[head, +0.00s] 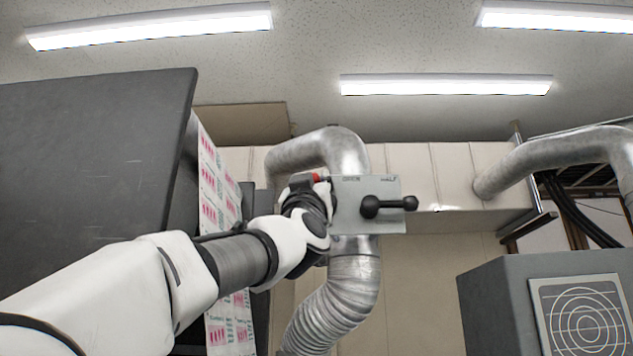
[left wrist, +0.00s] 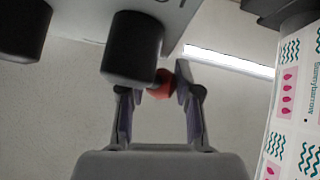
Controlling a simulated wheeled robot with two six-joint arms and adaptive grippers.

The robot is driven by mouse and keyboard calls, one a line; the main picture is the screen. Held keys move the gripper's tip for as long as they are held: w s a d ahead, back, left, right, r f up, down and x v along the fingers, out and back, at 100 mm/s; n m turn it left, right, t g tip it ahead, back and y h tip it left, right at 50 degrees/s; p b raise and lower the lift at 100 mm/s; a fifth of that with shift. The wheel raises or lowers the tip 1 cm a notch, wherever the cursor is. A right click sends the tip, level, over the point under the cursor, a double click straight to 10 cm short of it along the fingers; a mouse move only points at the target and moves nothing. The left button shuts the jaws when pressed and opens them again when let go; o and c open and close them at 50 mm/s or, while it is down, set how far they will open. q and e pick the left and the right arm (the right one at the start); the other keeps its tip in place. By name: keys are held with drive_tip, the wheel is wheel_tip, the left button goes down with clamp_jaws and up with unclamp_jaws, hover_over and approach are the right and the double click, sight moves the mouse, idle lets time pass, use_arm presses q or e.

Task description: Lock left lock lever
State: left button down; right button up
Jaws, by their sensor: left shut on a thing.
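A grey panel (head: 352,194) stands on the metal duct, and it also shows at the top of the left wrist view (left wrist: 172,12). My left gripper (head: 316,184) is at the panel's left side, mostly hidden behind my wrist in the head view. In the left wrist view its two fingers (left wrist: 157,92) are on either side of a red part of the left lock lever (left wrist: 160,84). A black knob (left wrist: 132,50) stands just above that red part. The left lever's full angle is hidden. A black lever with knobs (head: 389,206) is at the panel's right. My right gripper is not in view.
A dark machine housing (head: 95,150) is at the left, with a printed web (head: 208,180) beside it. A ribbed metal duct (head: 338,295) runs below the panel. A grey box with a round grille (head: 580,320) is at the lower right.

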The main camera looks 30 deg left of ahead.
use_arm(q)
drive_tip(key=shift+f+n+y, duration=0.1)
drive_tip(key=shift+n+y, duration=0.3)
drive_tip(key=shift+y, duration=0.1)
drive_tip(key=shift+s+a+f+n+g+y+p, duration=0.1)
drive_tip(key=shift+a+f+n+g+y+p, duration=0.2)
drive_tip(key=shift+n+g+y, duration=0.9)
drive_tip(key=shift+s+a+f+n+g+y+p, duration=0.1)
drive_tip(key=shift+n+g+y+p, duration=0.45)
drive_tip(key=shift+n+y, duration=1.15)
drive_tip(key=shift+a+f+n+g+y+p, duration=0.2)
drive_tip(key=shift+n+g+y, duration=0.85)
drive_tip(key=shift+n, duration=0.75)
drive_tip(key=shift+s+a+f+n+g+y+p, duration=0.1)
drive_tip(key=shift+f+n+g+y+p, duration=0.35)
drive_tip(key=shift+n+g, duration=1.75)
drive_tip(key=shift+s+a+f+n+g+y+p, duration=0.25)
drive_tip(key=shift+f+n+g+y, duration=0.4)
drive_tip(key=shift+n+g, duration=1.5)
drive_tip(key=shift+f+n+g+y+p, duration=0.4)
drive_tip(key=shift+f+n+g, duration=0.65)
drive_tip(key=shift+n, duration=1.9)
drive_tip(key=shift+r+g, duration=0.3)
drive_tip(key=shift+g, duration=0.2)
drive_tip(key=c, duration=0.8)
unclamp_jaws()
drive_tip(key=shift+c, duration=0.2)
drive_tip(key=shift+w+a, duration=0.15)
